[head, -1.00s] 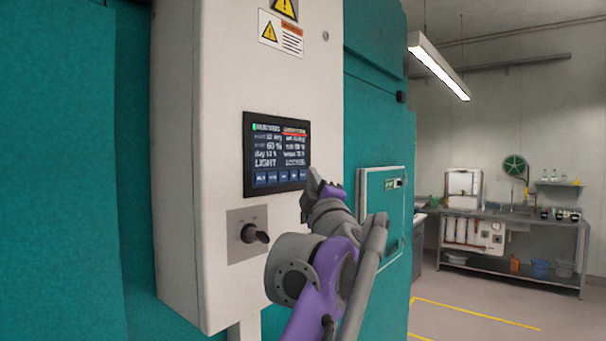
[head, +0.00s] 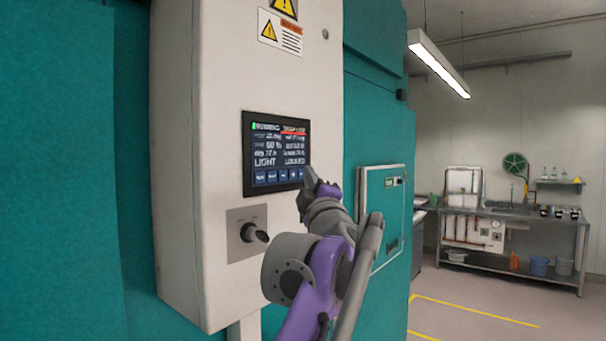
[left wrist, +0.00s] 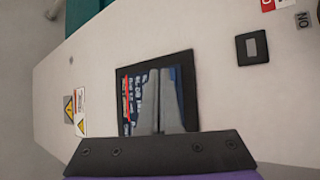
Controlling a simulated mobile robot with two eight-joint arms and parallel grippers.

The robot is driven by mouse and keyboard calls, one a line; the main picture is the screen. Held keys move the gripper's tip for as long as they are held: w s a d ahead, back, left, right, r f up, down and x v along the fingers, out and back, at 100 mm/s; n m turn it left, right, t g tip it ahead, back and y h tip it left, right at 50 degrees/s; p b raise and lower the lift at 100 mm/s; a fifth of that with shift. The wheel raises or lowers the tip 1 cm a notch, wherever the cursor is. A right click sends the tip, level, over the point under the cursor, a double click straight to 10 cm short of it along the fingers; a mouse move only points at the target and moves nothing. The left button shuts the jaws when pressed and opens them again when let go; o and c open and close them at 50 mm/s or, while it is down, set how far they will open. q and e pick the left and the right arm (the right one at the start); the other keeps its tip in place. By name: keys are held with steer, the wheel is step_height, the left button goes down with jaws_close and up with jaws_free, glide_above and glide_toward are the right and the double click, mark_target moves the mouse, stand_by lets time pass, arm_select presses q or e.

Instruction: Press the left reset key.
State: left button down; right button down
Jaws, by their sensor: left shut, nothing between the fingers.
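The dark touch screen (head: 277,152) is on the pale control cabinet, with a row of small blue keys (head: 278,176) along its bottom edge. Their labels are too small to read, so I cannot tell which is the left reset key. My left gripper (head: 311,178) is shut and empty, its tip near the screen's lower right corner in the head view. In the left wrist view the screen (left wrist: 133,78) appears turned on its side. The shut fingers (left wrist: 158,80) cover part of it there, including much of the key row. I cannot tell whether they touch it. My right gripper is not in view.
A black knob on a grey plate (head: 235,214) sits below the screen. A black square fitting with a grey middle (left wrist: 252,48) shows on the cabinet face in the left wrist view. A teal box with a small display (head: 383,215) is to the right of my arm.

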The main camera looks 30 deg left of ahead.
arm_select(q)
steer(key=shift+d, duration=0.75)
steer(key=shift+s, duration=0.1)
steer(key=shift+s+d+p, duration=0.15)
steer(key=shift+d+p, duration=0.2)
steer(key=shift+d, duration=2.15)
